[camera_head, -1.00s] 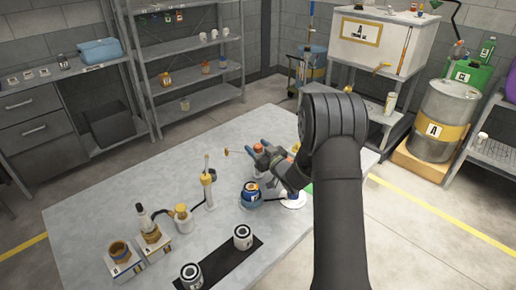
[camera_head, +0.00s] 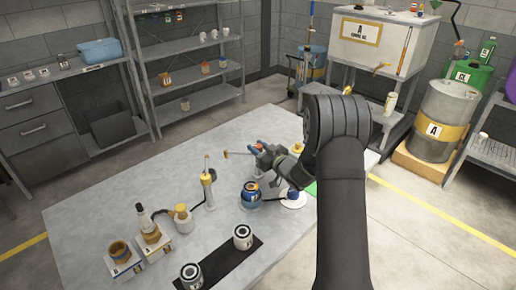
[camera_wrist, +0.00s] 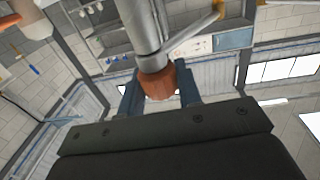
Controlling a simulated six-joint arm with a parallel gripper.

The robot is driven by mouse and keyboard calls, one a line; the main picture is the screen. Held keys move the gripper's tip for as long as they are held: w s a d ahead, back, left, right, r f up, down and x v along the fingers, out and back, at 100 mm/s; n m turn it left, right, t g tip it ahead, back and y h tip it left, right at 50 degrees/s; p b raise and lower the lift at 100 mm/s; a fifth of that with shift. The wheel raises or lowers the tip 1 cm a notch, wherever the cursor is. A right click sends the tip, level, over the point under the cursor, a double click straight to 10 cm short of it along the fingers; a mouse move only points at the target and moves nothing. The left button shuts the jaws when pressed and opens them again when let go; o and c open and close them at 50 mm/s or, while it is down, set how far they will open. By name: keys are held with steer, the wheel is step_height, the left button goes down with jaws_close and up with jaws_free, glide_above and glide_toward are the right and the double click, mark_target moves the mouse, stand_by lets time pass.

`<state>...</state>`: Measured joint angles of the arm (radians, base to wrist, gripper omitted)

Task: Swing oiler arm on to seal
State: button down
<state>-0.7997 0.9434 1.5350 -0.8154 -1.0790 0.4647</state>
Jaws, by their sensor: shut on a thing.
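My gripper (camera_head: 258,147) is over the far part of the grey table, its blue fingers closed around an orange-red cap. In the wrist view the cap (camera_wrist: 158,83) sits between the fingers on the end of a grey post (camera_wrist: 141,30). A thin bar (camera_wrist: 192,34) runs off to the right from that post and looks like the oiler arm. In the head view the bar (camera_head: 240,154) points left from my gripper and ends in a brown tip (camera_head: 226,154). I cannot tell which thing is the seal. The fingers hide most of the cap in the head view.
A blue pot (camera_head: 250,193) and a white disc (camera_head: 293,202) with a blue piece stand close below my gripper. A yellow oiler (camera_head: 208,188) stands to the left. Bottles, labelled boxes and two cans (camera_head: 243,238) fill the near side. The table's left middle is clear.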

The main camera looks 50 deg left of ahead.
steer(key=n+g+h, duration=0.1)
steer(key=n+g, duration=0.2)
steer(key=g, duration=0.1)
steer(key=n+g, duration=0.3)
steer(key=g, duration=0.2)
steer(key=shift+f+h, duration=0.1)
steer(key=shift+h, duration=0.3)
steer(key=n+g+h, duration=0.4)
steer(key=g, duration=0.1)
steer(key=shift+n+g, duration=0.3)
steer(key=shift+g, duration=0.1)
steer(key=shift+h, duration=0.4)
steer(key=c, duration=1)
jaws_free()
steer(key=shift+c, duration=0.2)
steer(key=v, duration=1.7)
steer(key=shift+w, duration=0.25)
steer(key=shift+f, duration=0.1)
